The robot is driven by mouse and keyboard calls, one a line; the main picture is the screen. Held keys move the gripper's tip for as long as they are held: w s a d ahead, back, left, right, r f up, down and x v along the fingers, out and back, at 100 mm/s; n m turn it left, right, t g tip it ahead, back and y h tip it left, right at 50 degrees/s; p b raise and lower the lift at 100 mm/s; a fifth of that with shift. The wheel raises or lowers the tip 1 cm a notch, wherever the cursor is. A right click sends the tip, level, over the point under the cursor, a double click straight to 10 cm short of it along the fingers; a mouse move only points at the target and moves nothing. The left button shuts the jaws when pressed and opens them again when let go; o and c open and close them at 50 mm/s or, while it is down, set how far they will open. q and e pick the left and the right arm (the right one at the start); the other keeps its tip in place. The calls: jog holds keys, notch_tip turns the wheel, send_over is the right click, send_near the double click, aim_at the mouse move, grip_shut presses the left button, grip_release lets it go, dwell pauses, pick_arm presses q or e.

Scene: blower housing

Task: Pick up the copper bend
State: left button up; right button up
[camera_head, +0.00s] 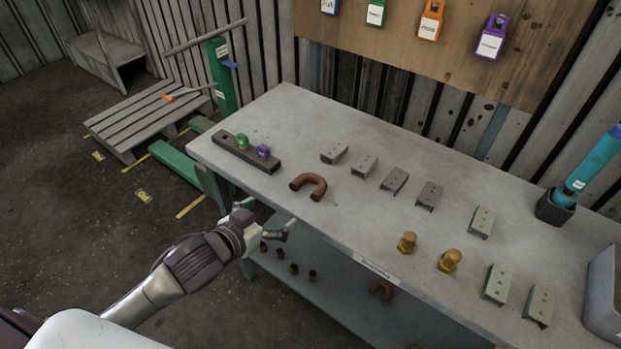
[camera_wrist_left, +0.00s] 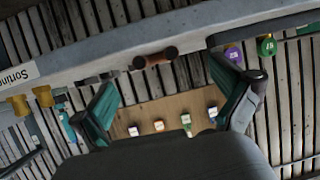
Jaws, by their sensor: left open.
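The copper bend (camera_head: 308,186) is a brown U-shaped pipe lying flat on the grey workbench (camera_head: 262,118), near its front edge and left of the middle. In the left wrist view the bend (camera_wrist_left: 155,57) shows its two ends at the bench edge, between the spread fingers but beyond them. My left gripper (camera_head: 267,217) is open and empty, in front of the bench edge, left of and nearer than the bend, not touching it. My right gripper is not in view.
A dark bar (camera_head: 236,150) with green and purple knobs lies left of the bend. Several grey brackets (camera_head: 364,165) and two brass fittings (camera_head: 407,242) stand to the right. A teal tool (camera_head: 592,160) stands far right.

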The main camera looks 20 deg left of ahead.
pick_arm(q)
notch_tip(320, 180, up, 2)
jog(key=d, duration=0.1)
send_near(314, 182)
jog(key=shift+w+f+p, duration=0.15)
jog(key=shift+f+p, duration=0.25)
jog(key=shift+w+d+f, duration=0.1)
jog(key=shift+w+f, duration=0.15)
jog(key=shift+w, duration=0.25)
jog(key=p+x, duration=0.1)
jog(key=x, duration=0.3)
jog(key=shift+w, duration=0.2)
jog(key=shift+w+d+f, duration=0.15)
jog(key=shift+w+f, duration=0.05)
jog(key=shift+w, duration=0.2)
jog(key=c, duration=1.3)
jog(key=shift+c, duration=0.3)
jog(key=shift+r, duration=0.15)
